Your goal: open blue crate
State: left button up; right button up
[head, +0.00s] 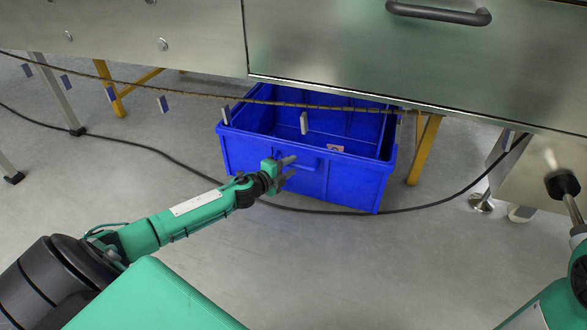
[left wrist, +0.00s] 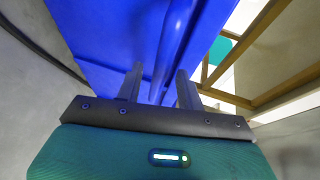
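The blue crate (head: 345,182) stands on the floor under the edge of the metal machine, its top open and its inside partly visible. A blue handle (head: 308,164) runs along its front wall. My left gripper (head: 289,168) is at this front wall, by the handle. In the left wrist view the two fingers of my left gripper (left wrist: 160,85) are apart, with the blue handle bar (left wrist: 174,45) running between them. I cannot tell whether the fingers touch it. My right arm shows only at the lower right edge; its gripper is not seen.
A metal machine (head: 400,70) overhangs the crate's back. A yellow leg (head: 424,150) stands close to its right. A black cable (head: 170,155) lies on the floor.

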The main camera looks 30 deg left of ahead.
pick_arm(q)
jog(key=shift+b+x, duration=0.35)
jog(key=shift+x, duration=0.8)
grip_shut()
